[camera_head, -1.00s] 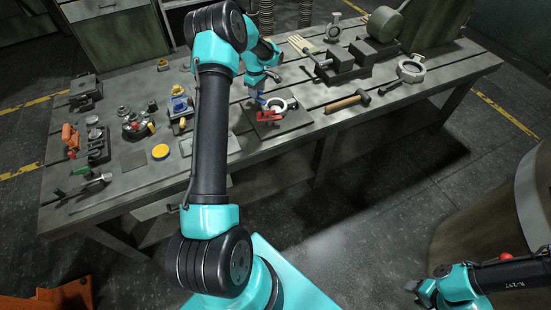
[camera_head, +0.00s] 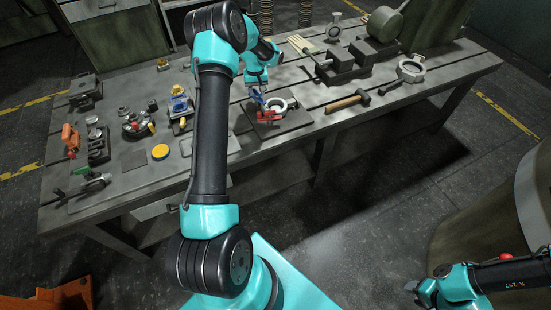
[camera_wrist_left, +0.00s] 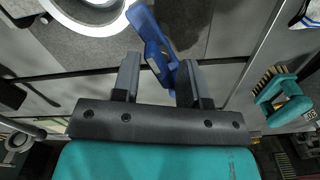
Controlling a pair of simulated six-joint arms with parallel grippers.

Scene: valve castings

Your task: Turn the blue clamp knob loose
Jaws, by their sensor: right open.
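The blue clamp knob (camera_head: 257,97) is a narrow lever beside a pale ring-shaped casting (camera_head: 289,104) on a dark plate (camera_head: 294,121). In the left wrist view the knob (camera_wrist_left: 150,32) slants down toward the gap between my fingers. My left gripper (camera_head: 259,86) is just above the knob. In the left wrist view its fingers (camera_wrist_left: 158,80) stand apart, with the knob's lower end near the right finger; contact cannot be told. The casting (camera_wrist_left: 85,18) lies at the upper left there. My right gripper (camera_head: 418,291) is open and empty, low at the right, away from the bench.
A red clamp (camera_head: 268,116) sits at the plate's front edge. A yellow disc (camera_head: 160,152) and several small parts lie to the left.

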